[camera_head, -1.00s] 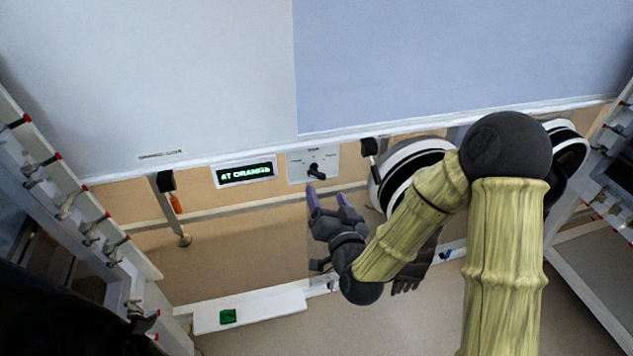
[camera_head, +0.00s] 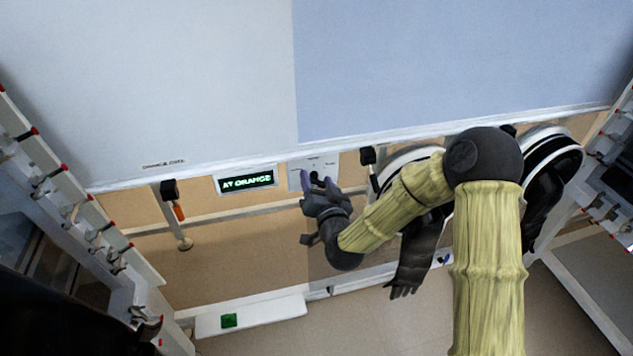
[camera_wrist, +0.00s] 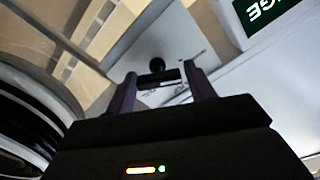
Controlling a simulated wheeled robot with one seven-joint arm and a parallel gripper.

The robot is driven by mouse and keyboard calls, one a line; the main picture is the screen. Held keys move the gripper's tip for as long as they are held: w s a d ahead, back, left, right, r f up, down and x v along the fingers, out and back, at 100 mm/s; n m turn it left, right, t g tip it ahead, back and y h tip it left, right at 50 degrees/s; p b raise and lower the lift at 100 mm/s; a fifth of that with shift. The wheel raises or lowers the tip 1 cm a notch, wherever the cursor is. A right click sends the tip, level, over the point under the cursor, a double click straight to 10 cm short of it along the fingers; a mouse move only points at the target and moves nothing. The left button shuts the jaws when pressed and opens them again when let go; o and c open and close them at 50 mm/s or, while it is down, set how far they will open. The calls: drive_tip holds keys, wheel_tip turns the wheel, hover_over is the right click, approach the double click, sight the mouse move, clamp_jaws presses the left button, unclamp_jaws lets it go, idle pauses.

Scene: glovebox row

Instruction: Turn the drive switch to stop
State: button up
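The drive switch is a black knob (camera_wrist: 158,70) on a white plate (camera_head: 300,176) under the cabinet's front edge. In the wrist view the knob and its dark bar lie between the two purple fingertips of my gripper (camera_wrist: 160,84). The fingers stand apart, one on each side of the bar, and I cannot tell whether they touch it. In the head view my gripper (camera_head: 318,180) is up against the plate and hides most of the switch. The plate's small lettering is too blurred to read.
A display (camera_head: 246,180) reading "AT ORANGE" is left of the switch plate. Black gloves (camera_head: 411,255) hang from white round ports at the right. A white shelf (camera_head: 270,311) with a green block (camera_head: 229,320) is below. Racks stand at both sides.

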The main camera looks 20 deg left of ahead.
drive_tip(key=c, duration=0.6)
drive_tip(key=shift+c, duration=0.2)
drive_tip(key=shift+m, duration=0.3)
drive_tip(key=shift+w+m+b, duration=0.1)
drive_tip(key=shift+m+b, duration=0.45)
drive_tip(key=shift+m, duration=1.75)
drive_tip(key=shift+d+m+b, duration=0.1)
drive_tip(key=shift+m+b, duration=0.2)
drive_tip(key=o, duration=1)
